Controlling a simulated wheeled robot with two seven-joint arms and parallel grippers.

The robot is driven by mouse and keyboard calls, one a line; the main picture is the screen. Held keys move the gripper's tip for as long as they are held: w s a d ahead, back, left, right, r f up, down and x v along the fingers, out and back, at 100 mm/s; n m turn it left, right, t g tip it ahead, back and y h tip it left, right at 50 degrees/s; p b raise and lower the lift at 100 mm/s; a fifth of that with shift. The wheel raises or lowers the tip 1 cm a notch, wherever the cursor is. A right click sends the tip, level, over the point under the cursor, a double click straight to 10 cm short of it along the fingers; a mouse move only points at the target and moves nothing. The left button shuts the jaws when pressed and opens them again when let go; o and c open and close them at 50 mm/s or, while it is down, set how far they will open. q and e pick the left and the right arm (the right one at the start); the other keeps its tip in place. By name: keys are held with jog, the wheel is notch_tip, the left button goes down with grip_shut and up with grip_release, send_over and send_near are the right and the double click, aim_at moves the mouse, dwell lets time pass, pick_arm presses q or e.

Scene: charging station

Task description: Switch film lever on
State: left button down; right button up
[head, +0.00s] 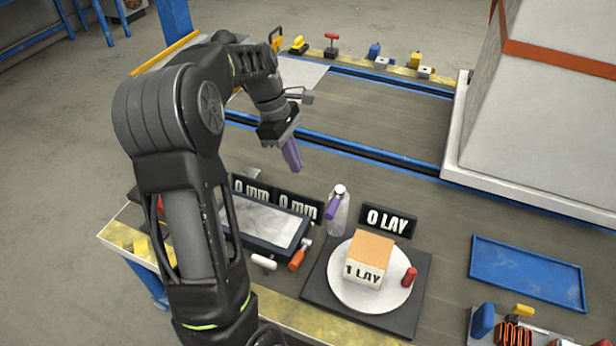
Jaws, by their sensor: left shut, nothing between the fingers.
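My left gripper (291,155) has purple fingers that are shut and empty. It points down and hangs above the grey deck, behind the film station. The station has a black base (416,312) with a round white plate (340,292). A block marked "1 LAY" (362,272) with an orange top stands on the plate. A black sign reading "0 LAY" (387,221) stands behind it. A pale upright roll (341,216) with a purple part (331,207) is at its back left. A small red upright piece (409,277) is right of the block. I cannot tell which is the film lever.
Left of the station is a dark-framed tray (262,222) with two "0 mm" signs, a white handle and an orange handle (299,255). A blue tray (526,272) lies to the right. A large wrapped crate (550,110) fills the back right. Small coloured levers line the far edge.

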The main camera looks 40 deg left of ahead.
aim_at(334, 205)
pick_arm(q)
jog(key=w+d+f, duration=0.2)
jog(key=d+f, duration=0.4)
jog(key=f, duration=0.3)
jog(key=shift+d+f, duration=0.2)
jog(key=shift+f, duration=0.2)
pick_arm(e)
jog(key=shift+f, duration=0.25)
pick_arm(q)
jog(key=shift+d, duration=0.1)
pick_arm(e)
jog(key=shift+a+r, duration=0.1)
